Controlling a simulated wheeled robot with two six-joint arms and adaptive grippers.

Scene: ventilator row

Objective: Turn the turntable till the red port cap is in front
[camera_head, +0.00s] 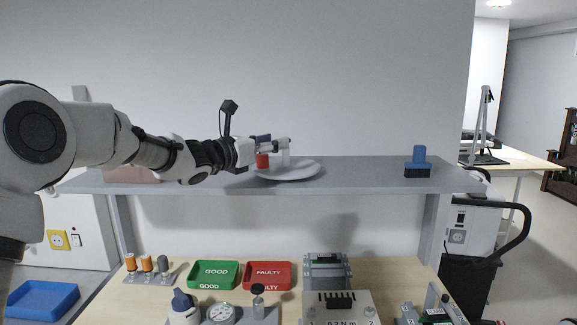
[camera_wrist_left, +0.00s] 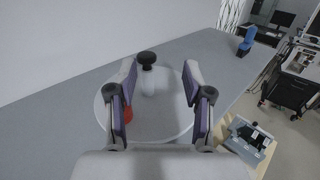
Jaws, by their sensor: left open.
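The turntable is a white round plate (camera_head: 300,173) on the grey shelf; it also shows in the left wrist view (camera_wrist_left: 165,127). The red port cap (camera_head: 262,161) stands at the plate's left side in the head view. In the left wrist view the red cap (camera_wrist_left: 128,114) is partly hidden behind the left-hand finger. A white post with a black top (camera_wrist_left: 147,70) stands on the plate, beyond the fingers. My left gripper (camera_head: 284,144) is open and empty above the plate, its fingers (camera_wrist_left: 160,88) spread apart. Whether a finger touches the cap, I cannot tell. My right gripper is out of view.
A blue object on a black base (camera_head: 417,163) stands at the shelf's right end. Below are a green GOOD tray (camera_head: 213,287), a red FAULTY tray (camera_head: 268,288) and several instruments. The shelf between the plate and the blue object is clear.

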